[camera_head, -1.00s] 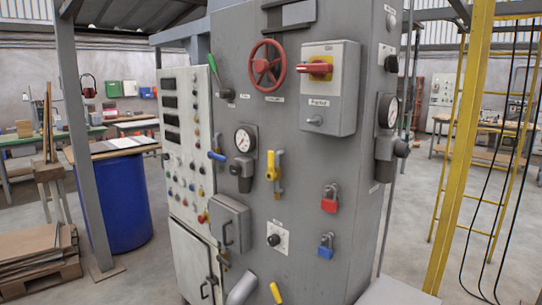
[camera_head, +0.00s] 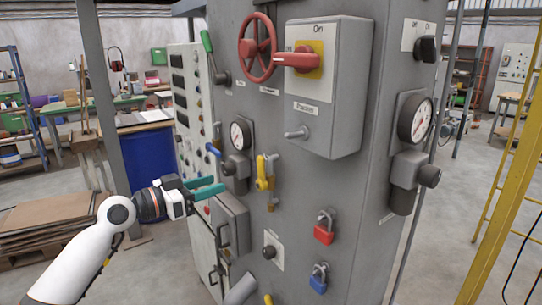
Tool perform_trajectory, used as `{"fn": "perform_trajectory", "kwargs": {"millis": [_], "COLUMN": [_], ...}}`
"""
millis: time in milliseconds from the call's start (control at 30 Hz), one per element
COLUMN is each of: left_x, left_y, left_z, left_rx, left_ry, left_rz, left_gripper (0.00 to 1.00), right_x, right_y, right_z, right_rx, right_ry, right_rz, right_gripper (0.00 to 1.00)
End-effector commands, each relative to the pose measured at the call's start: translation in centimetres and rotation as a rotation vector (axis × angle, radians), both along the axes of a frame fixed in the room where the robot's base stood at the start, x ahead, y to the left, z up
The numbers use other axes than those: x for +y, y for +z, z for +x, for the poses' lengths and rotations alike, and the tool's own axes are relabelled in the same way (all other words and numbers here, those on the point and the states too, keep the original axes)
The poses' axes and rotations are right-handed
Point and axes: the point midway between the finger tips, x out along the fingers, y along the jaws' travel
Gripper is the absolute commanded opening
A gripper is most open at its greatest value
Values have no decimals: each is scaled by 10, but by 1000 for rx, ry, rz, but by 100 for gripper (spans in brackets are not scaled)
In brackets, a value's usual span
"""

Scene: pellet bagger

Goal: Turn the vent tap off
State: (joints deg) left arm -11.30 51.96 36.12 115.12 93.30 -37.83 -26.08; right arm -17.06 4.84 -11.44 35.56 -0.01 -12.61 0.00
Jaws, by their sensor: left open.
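A tap with a yellow handle (camera_head: 262,172) is on the front of the grey machine cabinet, its handle upright along the pipe. A tap with a blue handle (camera_head: 213,150) is at the cabinet's left edge. Another yellow handle (camera_head: 267,299) shows partly at the bottom edge. The labels are too small to read, so I cannot tell which is the vent tap. My left gripper (camera_head: 218,185) has teal fingers, open and empty. In the picture it is below the blue handle and left of the upright yellow one, apart from both. My right gripper is out of view.
A grey box (camera_head: 230,223) juts out just below my left gripper. A gauge (camera_head: 239,137), red handwheel (camera_head: 258,48), switch box (camera_head: 325,90) and red padlock (camera_head: 324,228) also project from the cabinet. A yellow post (camera_head: 497,180) stands at right.

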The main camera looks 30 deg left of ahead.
Motion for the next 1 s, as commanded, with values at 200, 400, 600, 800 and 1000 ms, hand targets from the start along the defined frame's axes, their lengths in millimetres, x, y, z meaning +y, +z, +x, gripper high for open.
{"fn": "perform_trajectory", "kwargs": {"millis": [200,400,600,800,1000], "left_x": [-19,-28,-40,-51,-58], "left_y": [25,27,27,26,24], "left_z": [-2,22,52,80,99], "left_rx": [-34,-32,-33,-33,-32], "left_ry": [-51,-48,-48,-47,-45], "left_rz": [18,19,17,14,15], "left_gripper": [42,42,42,42,42], "right_x": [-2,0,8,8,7], "right_y": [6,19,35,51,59], "right_z": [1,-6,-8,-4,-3], "right_rx": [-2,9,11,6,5], "right_ry": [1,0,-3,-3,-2], "right_rz": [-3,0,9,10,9], "right_gripper": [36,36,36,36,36]}}
